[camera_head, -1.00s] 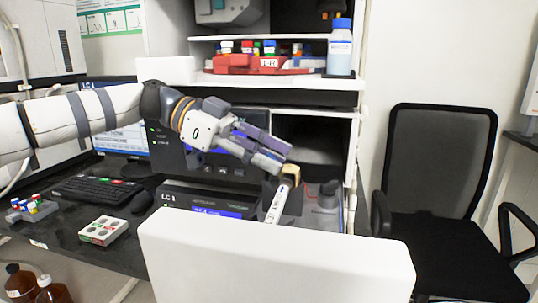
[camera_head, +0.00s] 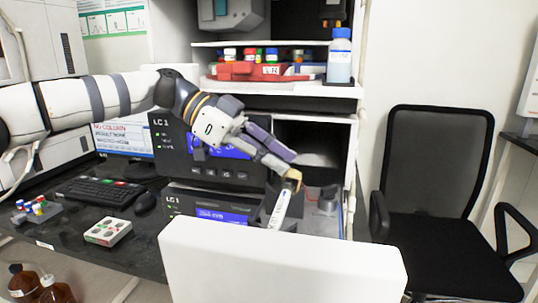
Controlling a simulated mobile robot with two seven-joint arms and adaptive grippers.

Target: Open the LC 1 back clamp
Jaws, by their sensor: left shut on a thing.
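The LC 1 stack stands at the centre, with an upper module (camera_head: 228,174) and a lower module (camera_head: 222,208), each with a blue screen. To its right is a dark clamp block with a tan top part (camera_head: 294,174) and a white labelled column (camera_head: 279,209) leaning in front of it. My left gripper (camera_head: 289,167) comes in from the left, tilted down to the right, with its fingertips shut at the tan part, which I take to be the clamp. The fingers partly hide it, and the lower end of the column is hidden by a white panel. My right gripper is not in view.
A white panel (camera_head: 285,272) fills the lower front. A keyboard (camera_head: 101,191), a mouse (camera_head: 145,203) and a small white box (camera_head: 108,232) are on the dark bench. Above are a red tray (camera_head: 255,75) and a blue-capped bottle (camera_head: 340,57). An office chair (camera_head: 440,190) stands at right.

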